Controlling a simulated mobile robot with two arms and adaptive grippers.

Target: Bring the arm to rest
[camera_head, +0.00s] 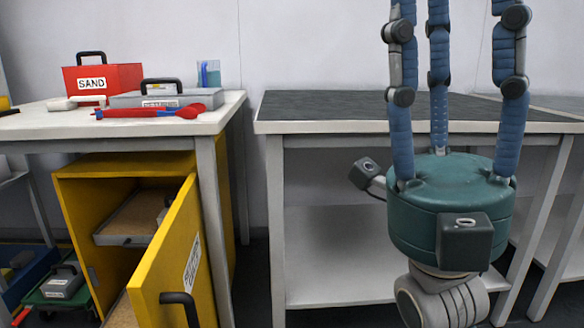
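My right gripper (455,40) stands upright at the right of the head view, in front of the dark-topped table. Its round teal palm (450,205) sits on a grey wrist at the bottom, and its three blue padded fingers point up. The fingers are spread apart with nothing between them. Their tips run out of the top of the picture. My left gripper is out of view.
A dark-topped table (310,108) stands behind my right gripper. At left, a white table (225,115) carries a red SAND box (115,76), a grey case (160,98) and a red-and-blue tool (150,112). A yellow cabinet (75,215) below has its door (170,255) open outward.

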